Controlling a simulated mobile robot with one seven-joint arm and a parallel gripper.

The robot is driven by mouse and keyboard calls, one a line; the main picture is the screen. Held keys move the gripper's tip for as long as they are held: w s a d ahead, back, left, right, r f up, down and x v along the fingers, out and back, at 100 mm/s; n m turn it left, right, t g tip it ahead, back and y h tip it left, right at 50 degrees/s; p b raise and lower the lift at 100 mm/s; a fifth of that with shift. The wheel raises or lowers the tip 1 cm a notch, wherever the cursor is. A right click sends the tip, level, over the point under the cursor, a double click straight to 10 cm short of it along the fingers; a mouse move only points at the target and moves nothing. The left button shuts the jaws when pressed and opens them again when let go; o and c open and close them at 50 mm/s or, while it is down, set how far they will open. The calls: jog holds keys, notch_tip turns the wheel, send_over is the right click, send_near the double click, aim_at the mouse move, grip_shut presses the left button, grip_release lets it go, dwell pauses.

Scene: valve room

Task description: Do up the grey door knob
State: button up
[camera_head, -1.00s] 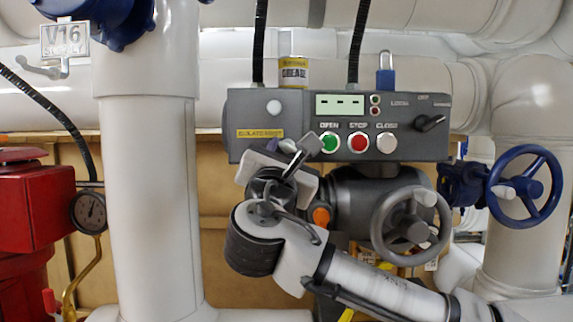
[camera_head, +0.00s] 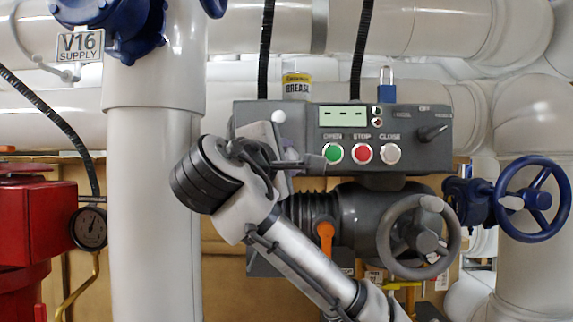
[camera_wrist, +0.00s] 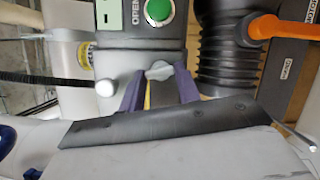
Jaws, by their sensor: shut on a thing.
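The grey door knob (camera_wrist: 158,70) shows in the wrist view as a small wing-shaped knob on the dark grey control box (camera_wrist: 140,52). My gripper (camera_wrist: 160,80) has its two purple fingers on either side of the knob, shut on it. A strip of yellow shows behind the fingers. In the head view my gripper (camera_head: 290,158) is at the lower left of the control box (camera_head: 300,112). My wrist covers the knob there, so its turn angle cannot be read from that view.
Green, red and white buttons (camera_head: 362,154) sit close right of my gripper. An orange lever (camera_head: 325,240) and a grey handwheel (camera_head: 418,237) are below. A white vertical pipe (camera_head: 155,210) stands left, near my wrist. A blue handwheel (camera_head: 533,203) is at right.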

jog(key=shift+m+g, duration=0.6)
jog(key=shift+m, duration=0.7)
jog(key=shift+r+m, duration=0.1)
jog(key=shift+m, duration=0.2)
jog(key=o, duration=1)
